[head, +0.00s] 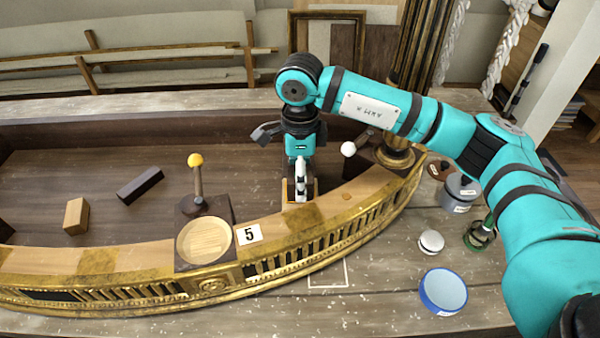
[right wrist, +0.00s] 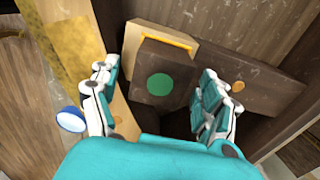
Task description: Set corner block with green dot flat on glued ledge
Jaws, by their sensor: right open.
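The corner block (right wrist: 150,62) is dark brown with a green dot on its facing side, in the right wrist view. It lies between the two spread fingers of my right gripper (right wrist: 158,103), with a gap on each side. Behind it a pale wooden piece (right wrist: 138,32) carries a yellow-orange line along the block's edge, perhaps the glued ledge. I cannot tell whether the block rests on it. In the head view my right gripper (head: 300,188) points down at the inner side of the gilt console front; it largely hides the block there. My left gripper is not in view.
A dark board (right wrist: 260,85) with an orange dot lies beside the block. Orange-knobbed (head: 196,178) and white-knobbed (head: 349,148) levers flank my right gripper along the gilt front (head: 130,290). Loose dark (head: 140,185) and tan (head: 76,215) blocks lie inside. A blue-rimmed tub (head: 443,291) stands right.

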